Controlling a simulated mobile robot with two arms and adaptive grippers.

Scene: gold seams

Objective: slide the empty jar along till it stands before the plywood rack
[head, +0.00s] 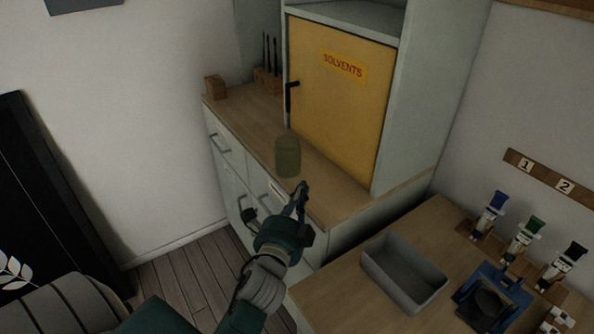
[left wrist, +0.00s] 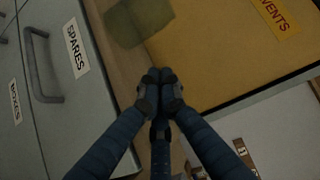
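The empty jar (head: 288,156) is a greenish see-through vessel standing upright on the wooden counter, in front of the yellow cabinet door. It also shows at the top of the left wrist view (left wrist: 138,20). A small plywood rack (head: 266,80) with several thin dark sticks stands farther back on the same counter, left of the yellow door. My left gripper (head: 302,187) is at the near side of the jar, low over the counter. Its fingertips meet in the left wrist view (left wrist: 160,76) with nothing between them. A small gap shows between fingertips and jar. My right gripper is out of view.
A wooden block (head: 215,87) sits at the counter's far left corner. The yellow solvents door (head: 340,105) has a dark handle (head: 292,97) jutting out. The counter between jar and rack looks clear. A grey bin (head: 404,272) stands on the nearer right table.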

